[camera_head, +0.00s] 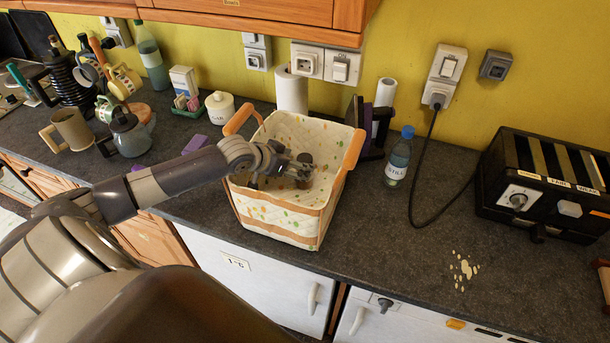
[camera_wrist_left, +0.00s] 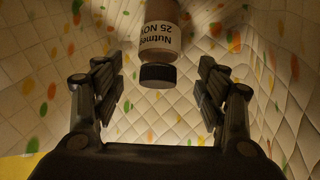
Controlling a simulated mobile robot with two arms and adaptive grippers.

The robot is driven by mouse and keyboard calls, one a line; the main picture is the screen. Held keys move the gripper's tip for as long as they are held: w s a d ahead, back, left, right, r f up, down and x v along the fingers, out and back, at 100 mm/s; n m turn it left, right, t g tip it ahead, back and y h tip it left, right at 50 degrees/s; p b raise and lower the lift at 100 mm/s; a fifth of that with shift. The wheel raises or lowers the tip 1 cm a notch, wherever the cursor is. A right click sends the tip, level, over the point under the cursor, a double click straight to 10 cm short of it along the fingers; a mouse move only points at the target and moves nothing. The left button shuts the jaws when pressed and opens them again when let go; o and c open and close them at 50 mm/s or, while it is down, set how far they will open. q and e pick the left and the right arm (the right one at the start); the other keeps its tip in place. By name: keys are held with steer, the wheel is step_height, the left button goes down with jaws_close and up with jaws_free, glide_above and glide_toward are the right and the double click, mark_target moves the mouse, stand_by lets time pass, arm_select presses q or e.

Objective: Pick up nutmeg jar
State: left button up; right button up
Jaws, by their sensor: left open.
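The nutmeg jar (camera_wrist_left: 160,38) is brown with a dark cap and a white label reading "Nutmeg 25 NOV". It is inside the quilted basket (camera_head: 268,219), a white spotted fabric basket with orange trim and handles. In the head view the jar's dark top (camera_head: 305,158) shows just beyond my left gripper (camera_head: 288,170), which reaches into the basket. In the left wrist view my left gripper (camera_wrist_left: 158,85) is open, its fingers either side of the cap end with gaps on both sides. My right gripper is not in view.
A water bottle (camera_head: 399,157) and a dark rack (camera_head: 367,128) stand right of the basket. A white canister (camera_head: 220,107) and paper roll (camera_head: 291,92) stand behind it. A black toaster (camera_head: 545,185) is far right.

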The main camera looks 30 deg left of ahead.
arm_select(q)
steer(key=shift+p+x, duration=0.4)
steer(key=shift+x, duration=0.55)
steer(key=x, duration=0.3)
steer(key=shift+w+d+p, duration=0.1)
steer(key=shift+p, duration=0.2)
steer(key=shift+w+d+f, duration=0.1)
steer(key=shift+w+f, duration=0.1)
steer(key=shift+w, duration=0.05)
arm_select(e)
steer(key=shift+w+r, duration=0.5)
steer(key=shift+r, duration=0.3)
arm_select(q)
steer(key=shift+s, duration=0.1)
steer(key=shift+c, duration=0.3)
steer(key=c, duration=1.5)
steer(key=shift+r, duration=0.1)
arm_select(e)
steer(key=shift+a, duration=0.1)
